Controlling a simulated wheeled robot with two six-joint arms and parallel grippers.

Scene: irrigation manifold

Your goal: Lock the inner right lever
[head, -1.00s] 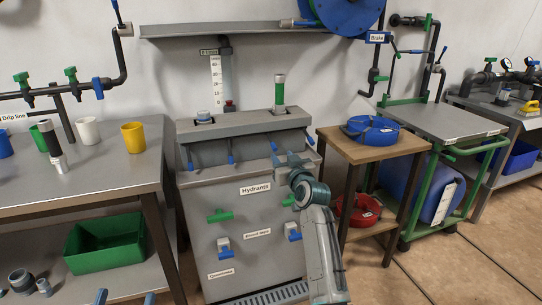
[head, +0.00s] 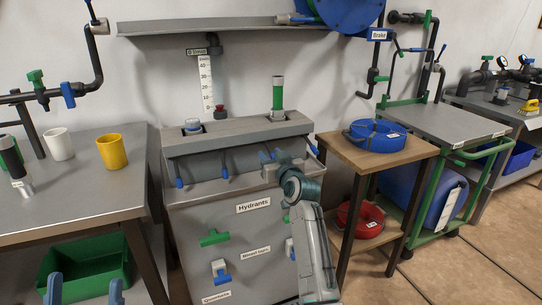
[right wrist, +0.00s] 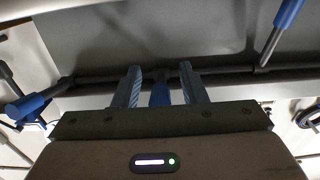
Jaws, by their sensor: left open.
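The hydrant cabinet (head: 184,235) has a bar at its top with a row of blue-tipped levers. The inner right lever, in the right wrist view (right wrist: 160,94), stands between the two fingers of my right gripper (right wrist: 161,85), with a gap on either side. In the head view my right gripper (head: 271,156) is at the bar and largely hides that lever. The inner left lever (head: 225,173) and outer left lever (head: 179,182) hang down. The outer right lever (head: 313,148) slants. My left gripper (head: 84,290) is open and empty at the lower left.
A left bench (head: 80,196) holds a white cup (head: 59,144) and a yellow cup (head: 112,152). A green bin (head: 90,268) sits below. On the right, a wooden stand (head: 385,156) holds a blue coil (head: 377,135). A green-framed cart (head: 440,128) stands beyond it.

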